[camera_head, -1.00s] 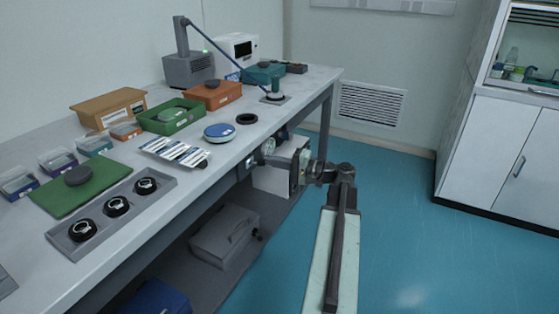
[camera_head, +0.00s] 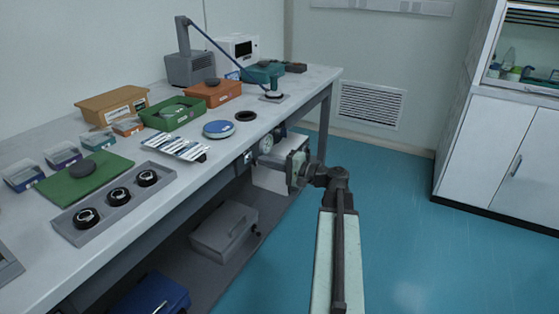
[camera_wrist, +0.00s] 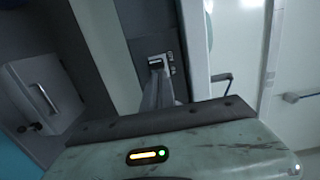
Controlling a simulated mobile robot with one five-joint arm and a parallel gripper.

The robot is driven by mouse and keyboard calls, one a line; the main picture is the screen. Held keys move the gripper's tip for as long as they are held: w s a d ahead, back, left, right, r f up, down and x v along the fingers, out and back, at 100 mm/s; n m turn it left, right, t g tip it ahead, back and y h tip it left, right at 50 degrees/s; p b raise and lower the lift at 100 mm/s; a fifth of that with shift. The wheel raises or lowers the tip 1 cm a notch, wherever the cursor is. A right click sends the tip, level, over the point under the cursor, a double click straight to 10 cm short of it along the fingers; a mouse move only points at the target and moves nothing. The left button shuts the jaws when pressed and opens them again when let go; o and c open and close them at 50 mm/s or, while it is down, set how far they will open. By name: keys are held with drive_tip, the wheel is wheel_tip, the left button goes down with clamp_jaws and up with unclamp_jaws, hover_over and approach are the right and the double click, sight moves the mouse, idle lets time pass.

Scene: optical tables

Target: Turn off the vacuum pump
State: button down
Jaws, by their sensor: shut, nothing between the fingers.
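A grey boxy unit (camera_head: 190,69) with an upright post stands at the back of the bench and looks like the vacuum pump. A blue hose (camera_head: 232,61) runs from its post to a teal hand tool (camera_head: 272,87) on a small stand. No lit lamp shows on the unit. A small switch panel (camera_head: 248,157) sits on the bench's front edge; it also shows in the wrist view (camera_wrist: 168,58). My gripper's fingers (camera_wrist: 157,72) are shut and empty, with tips at or just before the panel's dark rocker; contact is unclear.
The bench (camera_head: 215,148) holds a green tray (camera_head: 172,113), an orange box (camera_head: 212,92), a blue disc (camera_head: 219,129) and a rack of black rings (camera_head: 75,222). A grey case (camera_head: 223,231) lies beneath. Blue floor on the right is clear.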

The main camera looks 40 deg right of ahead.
drive_tip(key=v, duration=0.7)
drive_tip(key=shift+s+d, duration=0.25)
drive_tip(key=shift+s, duration=0.05)
